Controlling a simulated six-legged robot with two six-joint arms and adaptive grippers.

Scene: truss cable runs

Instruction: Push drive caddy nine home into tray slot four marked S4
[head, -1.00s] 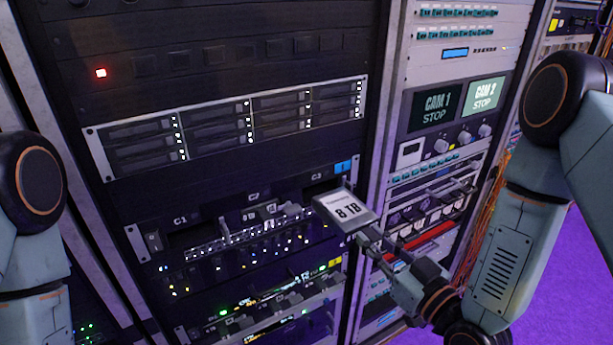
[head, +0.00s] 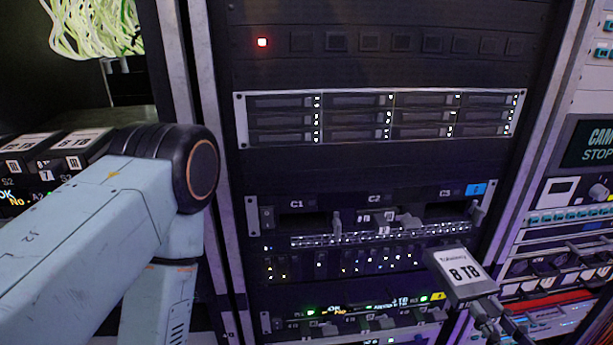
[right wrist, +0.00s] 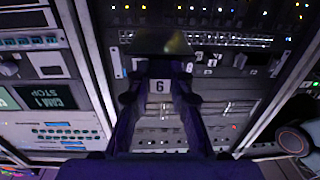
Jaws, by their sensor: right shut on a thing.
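My right gripper (head: 486,308) is shut on the drive caddy (head: 462,272), whose pale top label reads 8 TB. It holds the caddy in the air in front of the rack, below bay C3. In the right wrist view the caddy's front (right wrist: 160,86) sits between the two fingers; its number looks like an upside-down 9. The tray (head: 12,206) is at the far left, with an S2 mark and caddies (head: 84,140) in it. My left arm covers much of the tray, and slot S4 does not show. My left gripper is out of view.
The rack unit with bays C1, C2 and C3 (head: 365,200) is behind the caddy; C1 looks dark and open. A drive array (head: 380,118) is above it. A rack post (head: 550,105) stands on the right. Pale cables (head: 95,28) hang at the upper left.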

